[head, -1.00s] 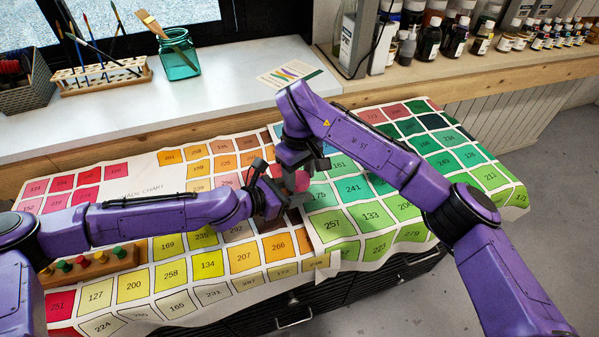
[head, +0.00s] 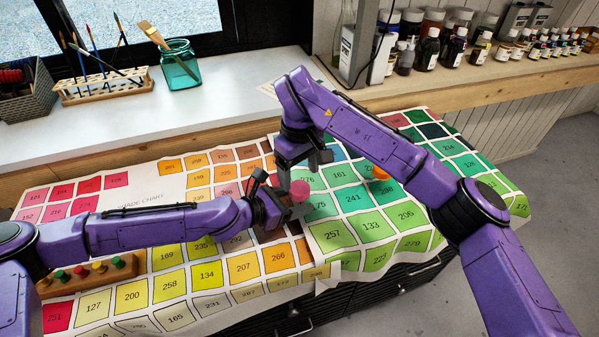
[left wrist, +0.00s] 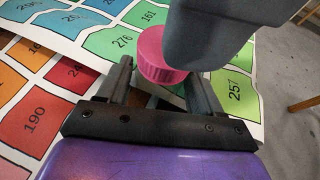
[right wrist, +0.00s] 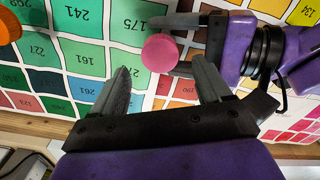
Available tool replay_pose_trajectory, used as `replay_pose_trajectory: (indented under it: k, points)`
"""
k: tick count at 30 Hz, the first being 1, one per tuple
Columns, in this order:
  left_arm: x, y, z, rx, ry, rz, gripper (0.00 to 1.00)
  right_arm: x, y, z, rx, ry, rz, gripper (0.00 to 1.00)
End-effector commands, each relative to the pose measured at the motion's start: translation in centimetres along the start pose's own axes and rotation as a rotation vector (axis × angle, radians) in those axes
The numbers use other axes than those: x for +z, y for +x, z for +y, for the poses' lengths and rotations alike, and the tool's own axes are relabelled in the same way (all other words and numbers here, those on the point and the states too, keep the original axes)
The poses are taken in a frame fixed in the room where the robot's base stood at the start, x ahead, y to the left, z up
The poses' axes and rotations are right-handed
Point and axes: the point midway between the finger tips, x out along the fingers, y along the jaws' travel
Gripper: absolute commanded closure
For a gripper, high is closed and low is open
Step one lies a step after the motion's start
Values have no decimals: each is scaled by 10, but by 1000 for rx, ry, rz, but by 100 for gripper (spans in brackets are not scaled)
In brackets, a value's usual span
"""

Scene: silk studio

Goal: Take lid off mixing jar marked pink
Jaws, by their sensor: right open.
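The mixing jar has a round pink lid (head: 299,190), which is on top and also shows in the left wrist view (left wrist: 158,58) and the right wrist view (right wrist: 160,53). The lid hides most of the jar's body. My left gripper (head: 284,205) has its fingers low, one on each side of the jar. Whether they press on it I cannot tell. My right gripper (head: 302,160) is open and empty, pointing down above and behind the lid. In the right wrist view its fingers (right wrist: 165,82) are spread, with the lid past their tips.
An orange-topped item (head: 380,172) stands right of the jar, partly behind my right arm. A peg rack (head: 90,272) is at the front left. The shade chart cloth (head: 140,205) covers the table. A teal jar (head: 180,66) and bottles (head: 428,48) stand behind.

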Motion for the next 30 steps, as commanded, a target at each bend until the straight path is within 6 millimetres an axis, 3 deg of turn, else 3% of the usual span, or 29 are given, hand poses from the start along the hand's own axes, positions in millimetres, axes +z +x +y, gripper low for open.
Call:
replay_pose_trajectory:
  k: [11, 14, 24, 30]
  points:
    - [0, -4, 0, 1, 0, 0, 16, 0, 1, 0, 0, 0, 0, 23]
    - [-1, -18, 1, 2, 0, 0, 16, 0, 2, 0, 0, 0, 0, 23]
    - [3, -94, 1, 4, 1, -1, 16, 0, -4, 0, 0, 0, 1, 23]
    - [5, -108, 0, 0, 0, 0, 17, 0, -10, 0, 0, 0, 1, 23]
